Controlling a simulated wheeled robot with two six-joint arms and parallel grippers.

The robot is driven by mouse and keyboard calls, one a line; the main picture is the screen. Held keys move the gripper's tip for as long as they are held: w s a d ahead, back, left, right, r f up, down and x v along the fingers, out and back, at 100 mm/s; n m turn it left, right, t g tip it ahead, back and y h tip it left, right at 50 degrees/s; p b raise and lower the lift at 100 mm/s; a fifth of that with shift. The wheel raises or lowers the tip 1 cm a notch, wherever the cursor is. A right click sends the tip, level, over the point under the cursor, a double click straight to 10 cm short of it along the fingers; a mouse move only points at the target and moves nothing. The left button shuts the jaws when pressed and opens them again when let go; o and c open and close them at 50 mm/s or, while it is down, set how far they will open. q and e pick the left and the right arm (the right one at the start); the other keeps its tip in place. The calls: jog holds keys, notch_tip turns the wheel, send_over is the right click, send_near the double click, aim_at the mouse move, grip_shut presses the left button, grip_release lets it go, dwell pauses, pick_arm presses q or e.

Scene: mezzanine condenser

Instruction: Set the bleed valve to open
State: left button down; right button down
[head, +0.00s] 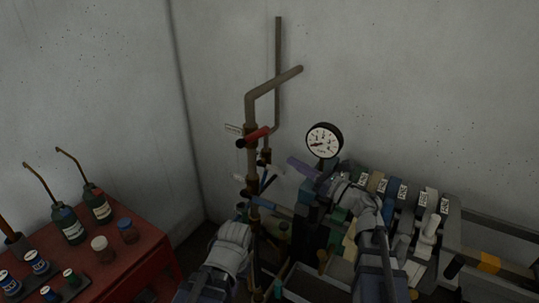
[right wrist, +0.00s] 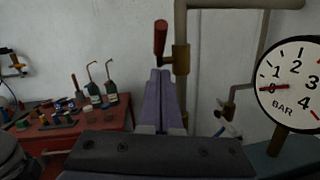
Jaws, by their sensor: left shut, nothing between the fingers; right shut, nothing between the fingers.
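A valve with a red lever handle (head: 252,136) sits on the brown vertical pipe; a small tag (head: 234,129) hangs beside it. In the right wrist view the red handle (right wrist: 160,38) stands upright beside its brass body (right wrist: 180,58). Lower on the pipework is a blue lever (head: 265,181). No readable label shows which one is the bleed valve. My right gripper (head: 292,161) is shut and empty, right of and below the red handle; its purple fingers (right wrist: 160,74) point towards the valve. My left gripper (head: 242,212) is low beside the pipe, shut, its fingertips partly hidden.
A round pressure gauge (head: 324,140) stands right of the pipe, its needle near 0 in the right wrist view (right wrist: 290,86). Labelled blocks (head: 398,190) line the right side. A red table (head: 150,248) with bottles and cans (head: 72,228) stands at left. The wall is bare above.

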aim_at(254, 137)
pick_arm(q)
jog(key=shift+r+p, duration=0.85)
pick_arm(e)
jog(key=x, duration=1)
pick_arm(q)
jog(key=shift+r, duration=0.1)
pick_arm(e)
jog(key=shift+r, duration=0.1)
